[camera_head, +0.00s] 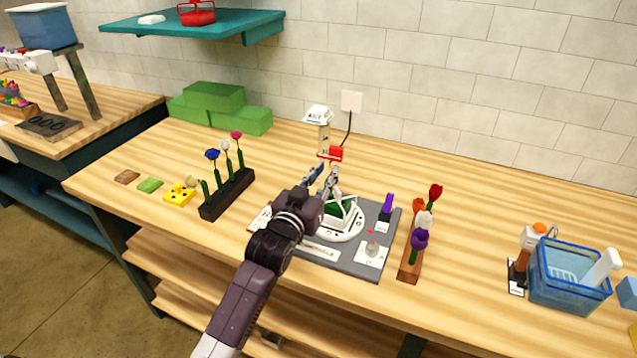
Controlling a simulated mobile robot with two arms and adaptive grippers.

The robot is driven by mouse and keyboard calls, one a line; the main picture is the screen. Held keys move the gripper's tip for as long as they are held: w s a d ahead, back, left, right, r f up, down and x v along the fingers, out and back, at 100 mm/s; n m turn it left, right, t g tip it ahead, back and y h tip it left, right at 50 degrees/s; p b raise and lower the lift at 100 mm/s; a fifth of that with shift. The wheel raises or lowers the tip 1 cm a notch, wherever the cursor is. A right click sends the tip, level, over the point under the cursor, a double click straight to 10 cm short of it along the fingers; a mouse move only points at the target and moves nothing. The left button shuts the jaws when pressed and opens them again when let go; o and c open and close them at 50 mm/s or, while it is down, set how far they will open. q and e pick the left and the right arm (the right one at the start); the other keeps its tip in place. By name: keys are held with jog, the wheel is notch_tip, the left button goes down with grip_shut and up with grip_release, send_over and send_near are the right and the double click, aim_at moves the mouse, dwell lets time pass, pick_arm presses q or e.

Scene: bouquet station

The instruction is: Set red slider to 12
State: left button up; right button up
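A red block (330,153), seemingly the red slider, sits by a pale post (324,138) behind the grey control board (350,262). Its scale marks are too small to read. My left gripper (323,172) reaches over the board from the front. Its two fingers are apart, with the tips just in front of and below the red block. I see nothing held between them, and I cannot tell whether they touch the block. My arm and gripper hide the board's left part. My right gripper is not in view.
On the board are a white dial (348,234) with a green part, a purple slider (388,204) and a small knob (372,248). Flower racks stand left (228,194) and right (410,264). A blue basket (570,290) stands far right. Green blocks (222,113) lie behind left.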

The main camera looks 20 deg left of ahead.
pick_arm(q)
jog(key=shift+s, duration=2.2)
jog(key=shift+f, duration=0.1)
